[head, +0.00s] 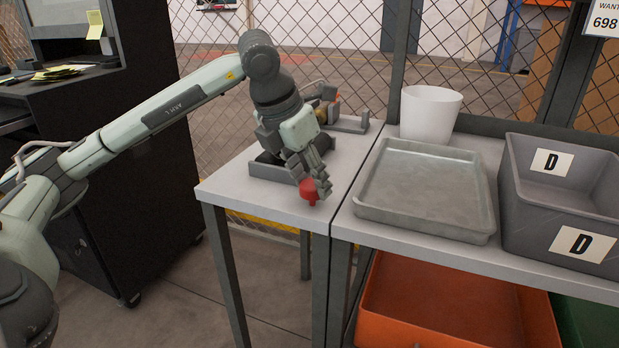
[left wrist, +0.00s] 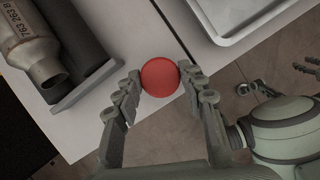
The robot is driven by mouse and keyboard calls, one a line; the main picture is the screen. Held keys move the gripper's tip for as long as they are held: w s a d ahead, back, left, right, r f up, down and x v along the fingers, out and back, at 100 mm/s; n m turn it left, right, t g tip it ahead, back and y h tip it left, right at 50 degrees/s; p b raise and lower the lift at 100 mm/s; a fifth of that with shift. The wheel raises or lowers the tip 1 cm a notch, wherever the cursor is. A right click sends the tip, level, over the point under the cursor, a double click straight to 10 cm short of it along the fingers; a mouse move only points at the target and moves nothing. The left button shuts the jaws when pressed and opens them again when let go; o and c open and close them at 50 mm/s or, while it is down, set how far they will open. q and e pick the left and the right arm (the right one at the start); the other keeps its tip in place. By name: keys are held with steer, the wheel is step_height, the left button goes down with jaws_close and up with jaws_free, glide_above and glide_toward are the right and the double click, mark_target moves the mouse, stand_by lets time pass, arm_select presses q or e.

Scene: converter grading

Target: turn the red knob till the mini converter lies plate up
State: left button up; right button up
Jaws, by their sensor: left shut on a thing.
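The red knob (head: 309,192) is at the front of the small left table. It shows as a round red disc (left wrist: 160,77) in the left wrist view. My left gripper (head: 317,181) is shut on it, with a fingertip on each side. The mini converter (left wrist: 28,42) is a grey metal cylinder with an open pipe end, lying along a dark cradle (left wrist: 84,86). A number shows on its upper side, cut by the frame edge; I cannot make out a plate's borders. In the head view my left gripper and wrist hide most of it. My right gripper (left wrist: 280,80) seems open and empty over the floor.
On the right table stand a metal tray (head: 372,209), a white bin (head: 431,112) and a grey crate marked D (head: 517,190). An orange bin (head: 450,335) sits below. A dark cabinet (head: 150,150) is at left, with open floor before the small table.

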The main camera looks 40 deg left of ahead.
arm_select(q)
steer(key=shift+d+n+y, duration=0.1)
steer(key=shift+n+y, duration=0.6)
steer(key=shift+n, duration=1)
steer(key=o, duration=1.2)
steer(key=shift+c, duration=0.2)
steer(key=v, duration=1.2)
steer(key=shift+w+d, duration=0.1)
steer(key=shift+d, duration=0.05)
